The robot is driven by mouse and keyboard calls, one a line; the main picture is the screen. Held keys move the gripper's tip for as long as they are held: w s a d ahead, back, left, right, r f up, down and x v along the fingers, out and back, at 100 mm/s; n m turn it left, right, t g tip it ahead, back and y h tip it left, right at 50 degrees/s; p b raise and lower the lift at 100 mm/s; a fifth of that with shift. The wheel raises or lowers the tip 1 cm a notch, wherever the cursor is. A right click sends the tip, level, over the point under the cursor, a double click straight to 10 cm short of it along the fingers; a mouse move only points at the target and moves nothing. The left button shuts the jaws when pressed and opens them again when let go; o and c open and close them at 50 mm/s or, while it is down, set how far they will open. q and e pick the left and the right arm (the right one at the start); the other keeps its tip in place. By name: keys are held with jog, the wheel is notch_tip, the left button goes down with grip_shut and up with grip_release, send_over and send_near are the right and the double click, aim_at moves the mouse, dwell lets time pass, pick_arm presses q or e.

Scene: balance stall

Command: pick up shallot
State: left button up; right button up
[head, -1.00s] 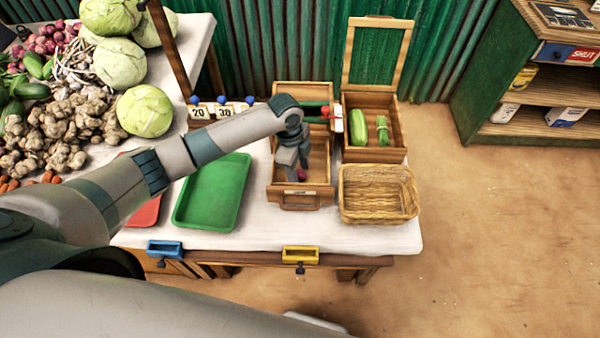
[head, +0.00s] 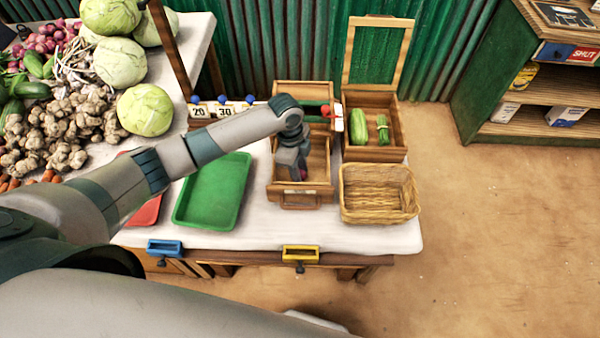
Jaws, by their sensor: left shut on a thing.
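The shallot (head: 303,174) is a small purple-pink bulb, seen only in part inside the wooden box (head: 301,199) on the white-covered table. My left gripper (head: 297,178) reaches down into that box from above and is shut on the shallot. The fingers and wrist hide most of the shallot, so I cannot tell whether it touches the box floor. My right gripper is not in view.
A wicker basket (head: 380,209) stands right of the box, with an open-lidded wooden box (head: 372,153) of green vegetables behind it. A green tray (head: 182,215) lies to the left. Vegetables are heaped at the far left.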

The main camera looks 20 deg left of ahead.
pick_arm(q)
jog(key=shift+r, duration=0.55)
notch_tip(320, 180, up, 9)
jog(key=b, duration=0.2)
dwell(0.3)
